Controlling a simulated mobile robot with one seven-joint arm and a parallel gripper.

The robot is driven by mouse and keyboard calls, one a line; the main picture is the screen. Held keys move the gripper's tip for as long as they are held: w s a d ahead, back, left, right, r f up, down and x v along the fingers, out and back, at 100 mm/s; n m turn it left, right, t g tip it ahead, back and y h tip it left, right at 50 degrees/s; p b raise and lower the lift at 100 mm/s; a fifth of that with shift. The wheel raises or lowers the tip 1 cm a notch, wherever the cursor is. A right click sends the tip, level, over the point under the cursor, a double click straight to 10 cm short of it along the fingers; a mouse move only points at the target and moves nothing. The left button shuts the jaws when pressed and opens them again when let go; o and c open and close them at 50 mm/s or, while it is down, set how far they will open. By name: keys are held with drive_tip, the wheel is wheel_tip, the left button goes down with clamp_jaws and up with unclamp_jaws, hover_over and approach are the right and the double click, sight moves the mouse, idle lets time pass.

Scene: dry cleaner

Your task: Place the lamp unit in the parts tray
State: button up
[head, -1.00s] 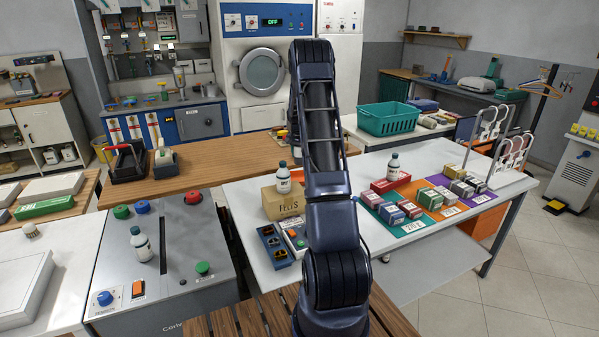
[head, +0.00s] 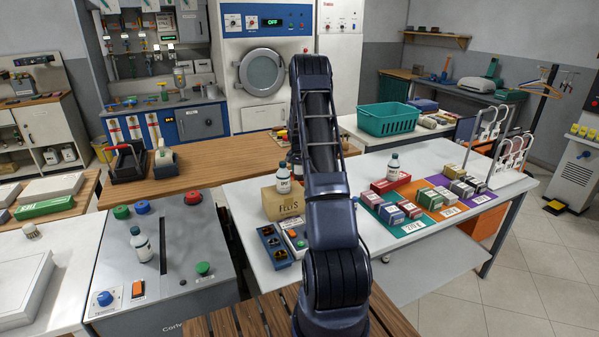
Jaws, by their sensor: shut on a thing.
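My arm rises from the bottom middle of the head view and bends over at the top. Its far part comes down behind the nearer links, and my gripper's fingertips are hidden there. I cannot make out a lamp unit in this view, nor anything between the jaws. A blue tray (head: 270,249) with several compartments holding small dark parts lies on the white table, left of my arm. It may be the parts tray; I cannot tell for sure. A pale box with an orange top part (head: 295,240) is right beside it, partly covered by my arm.
A cardboard box (head: 277,204) with a white bottle (head: 284,178) on it stands behind the blue tray. Right of my arm, small boxes sit on coloured mats (head: 412,226), near another bottle (head: 393,167). A green basket (head: 388,121) stands farther back. The wooden counter (head: 215,165) is mostly clear.

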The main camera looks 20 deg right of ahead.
drive_tip(key=shift+f, duration=0.1)
drive_tip(key=o, duration=1)
drive_tip(key=shift+o, duration=0.2)
